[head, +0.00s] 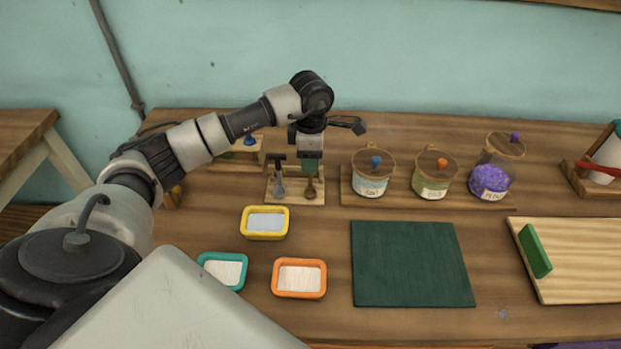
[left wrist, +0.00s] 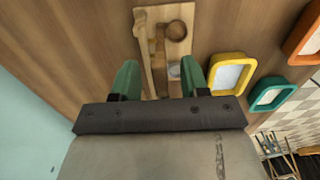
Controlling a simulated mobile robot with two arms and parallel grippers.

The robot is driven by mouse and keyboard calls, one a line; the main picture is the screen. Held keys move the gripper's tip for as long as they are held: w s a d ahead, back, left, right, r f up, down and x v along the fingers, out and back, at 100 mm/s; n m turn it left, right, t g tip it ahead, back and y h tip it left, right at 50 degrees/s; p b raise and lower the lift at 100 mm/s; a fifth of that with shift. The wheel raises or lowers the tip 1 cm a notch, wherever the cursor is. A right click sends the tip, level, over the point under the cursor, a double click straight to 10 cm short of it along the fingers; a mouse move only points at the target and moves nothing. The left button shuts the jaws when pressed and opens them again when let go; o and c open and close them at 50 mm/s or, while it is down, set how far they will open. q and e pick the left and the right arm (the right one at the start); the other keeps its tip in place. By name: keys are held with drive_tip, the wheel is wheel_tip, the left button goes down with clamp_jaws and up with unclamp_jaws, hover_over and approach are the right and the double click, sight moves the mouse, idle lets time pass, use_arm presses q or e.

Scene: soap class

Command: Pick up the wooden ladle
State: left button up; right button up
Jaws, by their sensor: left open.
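The wooden ladle (head: 311,189) is at the right side of a small wooden rack (head: 318,199). In the left wrist view its round brown bowl (left wrist: 177,31) is near the top. My left gripper (head: 311,167), with green fingers, points down over the rack, in front of the ladle's upper part in the head view. In the left wrist view the open gripper (left wrist: 160,82) has its fingers apart, with the rack showing between and beyond them. Nothing is clearly held. A grey metal ladle (head: 280,187) with a dark top is at the rack's left. My right gripper is out of view.
Lidded jars (head: 371,185) stand on a wooden base to the right. Yellow (head: 264,236), teal (head: 242,287) and orange (head: 276,289) trays lie in front. A green mat (head: 411,265) and a cutting board (head: 575,280) lie farther right.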

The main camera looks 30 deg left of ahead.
use_arm(q)
drive_tip(key=shift+f, duration=0.2)
clamp_jaws()
